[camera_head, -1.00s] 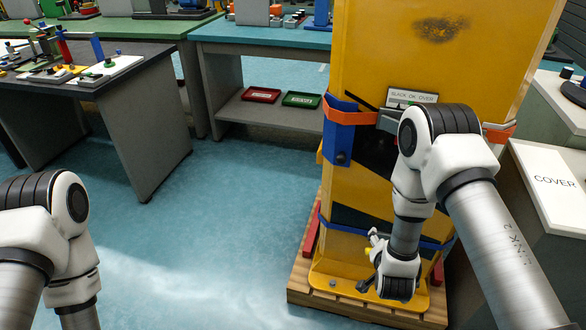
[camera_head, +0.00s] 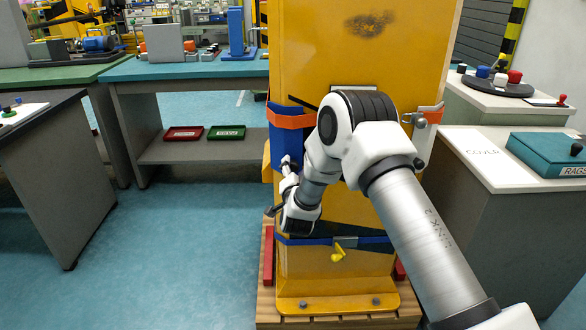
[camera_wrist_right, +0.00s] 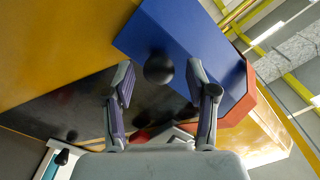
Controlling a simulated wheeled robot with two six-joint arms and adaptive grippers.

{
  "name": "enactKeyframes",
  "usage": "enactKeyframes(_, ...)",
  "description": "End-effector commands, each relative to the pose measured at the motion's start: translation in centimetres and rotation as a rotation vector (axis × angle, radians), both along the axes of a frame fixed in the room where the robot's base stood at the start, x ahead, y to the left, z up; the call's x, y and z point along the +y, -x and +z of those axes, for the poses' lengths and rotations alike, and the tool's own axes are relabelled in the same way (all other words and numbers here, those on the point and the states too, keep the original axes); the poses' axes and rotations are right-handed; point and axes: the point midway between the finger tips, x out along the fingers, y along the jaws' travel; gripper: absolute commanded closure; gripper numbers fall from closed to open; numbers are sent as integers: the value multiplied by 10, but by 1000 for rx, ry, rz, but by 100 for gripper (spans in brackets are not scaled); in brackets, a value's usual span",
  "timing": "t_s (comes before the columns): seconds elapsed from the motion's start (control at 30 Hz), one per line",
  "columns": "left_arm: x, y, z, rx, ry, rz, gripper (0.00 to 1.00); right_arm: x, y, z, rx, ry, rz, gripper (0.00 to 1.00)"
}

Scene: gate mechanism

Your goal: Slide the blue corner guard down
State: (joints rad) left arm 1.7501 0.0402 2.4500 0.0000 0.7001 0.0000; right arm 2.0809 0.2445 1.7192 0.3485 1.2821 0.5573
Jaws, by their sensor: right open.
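The blue corner guard (camera_head: 286,145) sits on the left front edge of the yellow column (camera_head: 330,62), under an orange strap (camera_head: 292,119). My right gripper (camera_head: 287,170) is raised at the guard's lower part, its fingers pointing up. In the right wrist view the blue guard (camera_wrist_right: 205,50) carries a round black knob (camera_wrist_right: 158,69). The open fingers of my right gripper (camera_wrist_right: 160,82) stand on either side of the knob, with gaps visible. Contact cannot be told. My right arm hides part of the column front. My left gripper is out of view.
A blue strap with a yellow-handled buckle (camera_head: 340,250) crosses the column lower down. The column stands on a wooden pallet (camera_head: 266,300). A metal latch (camera_head: 424,114) is at its right edge. Floor to the left is clear. A white-topped cabinet (camera_head: 480,170) stands right.

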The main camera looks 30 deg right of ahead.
Motion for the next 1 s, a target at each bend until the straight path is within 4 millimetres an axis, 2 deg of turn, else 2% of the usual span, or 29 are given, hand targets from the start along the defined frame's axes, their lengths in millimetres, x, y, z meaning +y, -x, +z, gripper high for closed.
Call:
enactKeyframes(0.13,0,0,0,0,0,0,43,-8,-13,0,0,0,0,43)
enactKeyframes(0.37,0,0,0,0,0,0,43,-9,-14,-1,2,0,0,43)
enactKeyframes(0.5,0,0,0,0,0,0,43,-8,-14,-1,2,0,0,92)
enactKeyframes(0.53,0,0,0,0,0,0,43,-9,-14,-1,2,0,0,100)
enactKeyframes(0.77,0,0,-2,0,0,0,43,-8,-14,-3,1,0,1,100)
enactKeyframes(0.87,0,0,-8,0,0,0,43,-8,-14,-11,2,0,0,100)
enactKeyframes(1.0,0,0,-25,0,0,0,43,-8,-14,-35,3,1,1,100)
